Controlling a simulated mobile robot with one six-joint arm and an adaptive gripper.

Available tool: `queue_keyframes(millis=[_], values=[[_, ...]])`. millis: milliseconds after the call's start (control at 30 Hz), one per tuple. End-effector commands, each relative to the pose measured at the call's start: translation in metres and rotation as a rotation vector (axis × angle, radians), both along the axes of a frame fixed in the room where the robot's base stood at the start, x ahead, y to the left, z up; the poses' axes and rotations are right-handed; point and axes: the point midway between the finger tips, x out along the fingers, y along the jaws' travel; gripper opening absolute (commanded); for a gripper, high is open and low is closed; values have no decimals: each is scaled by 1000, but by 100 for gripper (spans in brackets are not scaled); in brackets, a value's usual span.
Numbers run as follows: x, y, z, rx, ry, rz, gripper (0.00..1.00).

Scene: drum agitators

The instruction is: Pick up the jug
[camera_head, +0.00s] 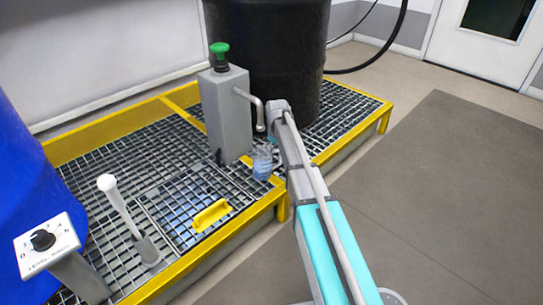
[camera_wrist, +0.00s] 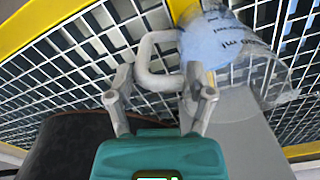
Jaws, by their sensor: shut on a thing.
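The jug (camera_head: 263,162) is clear, with a bluish lower part, and is small in the head view, beside the grey post and under its bent spout. In the wrist view the jug (camera_wrist: 235,45) is at the upper right, with dark markings and a pale C-shaped handle (camera_wrist: 150,60). My gripper (camera_wrist: 160,74) has its two fingers on either side of this handle and is shut on it. In the head view my wrist hides most of the gripper. I cannot tell whether the jug's base touches the grating.
The grey post (camera_head: 225,110) with a green knob (camera_head: 220,50) stands close to the jug. A black drum (camera_head: 265,40) is behind, and a blue drum (camera_head: 30,190) is at left. The grating has a yellow handle (camera_head: 211,214) and a white-knobbed lever (camera_head: 118,205). The floor (camera_head: 440,180) at right is clear.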

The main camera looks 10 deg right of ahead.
Motion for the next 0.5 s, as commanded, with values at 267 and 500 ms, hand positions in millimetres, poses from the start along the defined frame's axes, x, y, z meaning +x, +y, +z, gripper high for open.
queue_keyframes(millis=[267,500], values=[[-1,0,2,0,1,0,7],[0,0,8,0,1,0,6]])
